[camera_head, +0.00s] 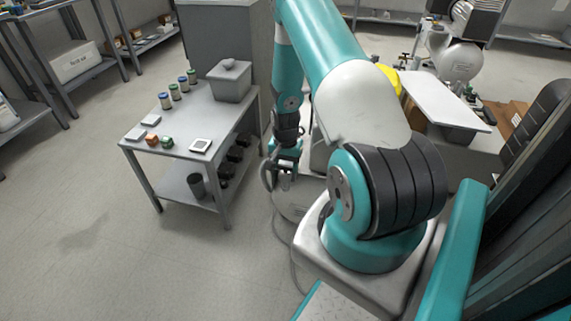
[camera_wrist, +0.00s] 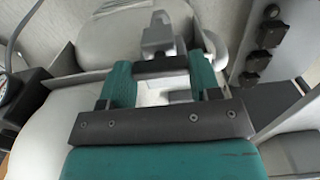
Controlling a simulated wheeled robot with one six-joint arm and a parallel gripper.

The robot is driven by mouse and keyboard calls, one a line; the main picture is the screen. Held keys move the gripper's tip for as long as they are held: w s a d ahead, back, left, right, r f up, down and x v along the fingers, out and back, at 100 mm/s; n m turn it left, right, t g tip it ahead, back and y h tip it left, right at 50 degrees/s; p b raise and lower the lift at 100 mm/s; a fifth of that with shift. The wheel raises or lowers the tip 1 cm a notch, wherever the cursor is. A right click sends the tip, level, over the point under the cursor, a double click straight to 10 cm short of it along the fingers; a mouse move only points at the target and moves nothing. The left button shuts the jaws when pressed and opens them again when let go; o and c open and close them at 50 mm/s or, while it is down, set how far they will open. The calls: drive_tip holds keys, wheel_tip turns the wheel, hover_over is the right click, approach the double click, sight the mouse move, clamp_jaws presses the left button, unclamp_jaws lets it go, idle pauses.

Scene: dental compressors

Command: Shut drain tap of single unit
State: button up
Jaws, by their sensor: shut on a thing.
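My gripper (camera_wrist: 160,72) shows from behind in the wrist view, its two teal fingers on either side of a small dark bar (camera_wrist: 160,66). It is shut on this bar, which looks like the handle of the drain tap. A grey block (camera_wrist: 157,36), perhaps the tap's body, stands just beyond the fingertips against the pale rounded tank (camera_wrist: 110,38). In the head view my gripper (camera_head: 284,170) points down beside the low pale tank (camera_head: 292,205) of the single unit. My arm hides most of that unit, and the tap is too small to make out there.
A grey table (camera_head: 185,125) with jars, small boxes and a lidded bin (camera_head: 230,82) stands left of my gripper. Another compressor (camera_head: 455,60) stands at the back right near a white board (camera_head: 445,97). Dark knobs (camera_wrist: 268,35) are close right in the wrist view. Floor is clear at lower left.

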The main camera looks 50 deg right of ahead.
sight(286, 166)
drive_tip(key=o, duration=0.9)
wheel_tip(286, 166, up, 17)
drive_tip(key=p, duration=0.4)
drive_tip(key=shift+r, duration=0.2)
